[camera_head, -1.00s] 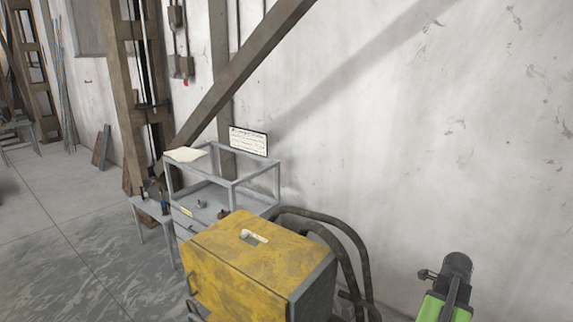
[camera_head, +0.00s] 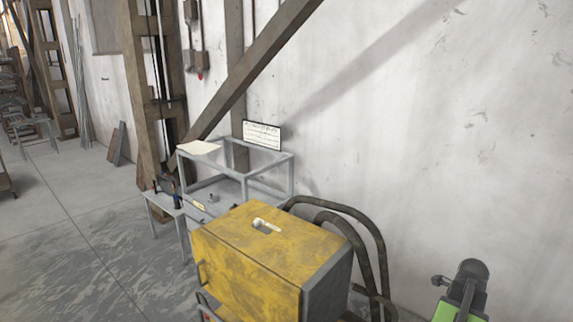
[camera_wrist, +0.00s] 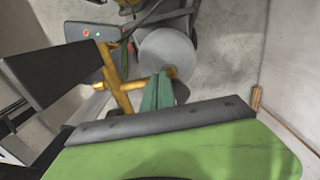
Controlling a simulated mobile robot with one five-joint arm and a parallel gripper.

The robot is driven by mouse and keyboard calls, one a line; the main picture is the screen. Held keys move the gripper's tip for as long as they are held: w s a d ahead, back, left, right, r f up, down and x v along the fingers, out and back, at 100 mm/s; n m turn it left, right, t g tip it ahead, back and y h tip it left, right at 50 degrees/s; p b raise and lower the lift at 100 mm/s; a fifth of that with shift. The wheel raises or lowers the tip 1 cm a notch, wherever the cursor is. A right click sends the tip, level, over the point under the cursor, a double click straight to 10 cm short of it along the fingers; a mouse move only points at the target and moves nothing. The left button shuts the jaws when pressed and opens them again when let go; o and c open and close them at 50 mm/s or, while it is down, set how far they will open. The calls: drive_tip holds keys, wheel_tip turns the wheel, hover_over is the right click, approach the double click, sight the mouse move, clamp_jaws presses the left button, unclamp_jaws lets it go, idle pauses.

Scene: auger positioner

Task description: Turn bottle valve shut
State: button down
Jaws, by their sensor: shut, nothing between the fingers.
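My gripper (camera_wrist: 160,84) shows in the wrist view as narrow teal fingers held together, with nothing between them. The bottle valve cannot be made out for certain in either view. Beyond the fingers in the wrist view is a pale grey round shape (camera_wrist: 166,52), partly hidden; I cannot tell if it belongs to the bottle. A yellow bar frame (camera_wrist: 117,82) stands just left of the fingers. I cannot tell whether the fingers touch anything. The green and dark grey part at the lower right of the head view looks like my arm.
A yellow cabinet (camera_head: 268,254) stands at lower middle, with dark hoses (camera_head: 374,235) at its right. A grey frame cart (camera_head: 270,162) with a sign (camera_head: 262,135) stands behind it. In the wrist view, a panel (camera_wrist: 111,57) has red and green lights. Open floor (camera_head: 75,240) lies left.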

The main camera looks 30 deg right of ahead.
idle(0.6)
drive_tip(key=shift+w+d, duration=0.25)
drive_tip(key=shift+d, duration=0.25)
drive_tip(key=shift+w+d, duration=0.25)
drive_tip(key=shift+d, duration=0.75)
drive_tip(key=shift+w, duration=0.1)
wheel_tip(320, 180, up, 6)
drive_tip(key=p, duration=0.6)
drive_tip(key=shift+w, duration=0.3)
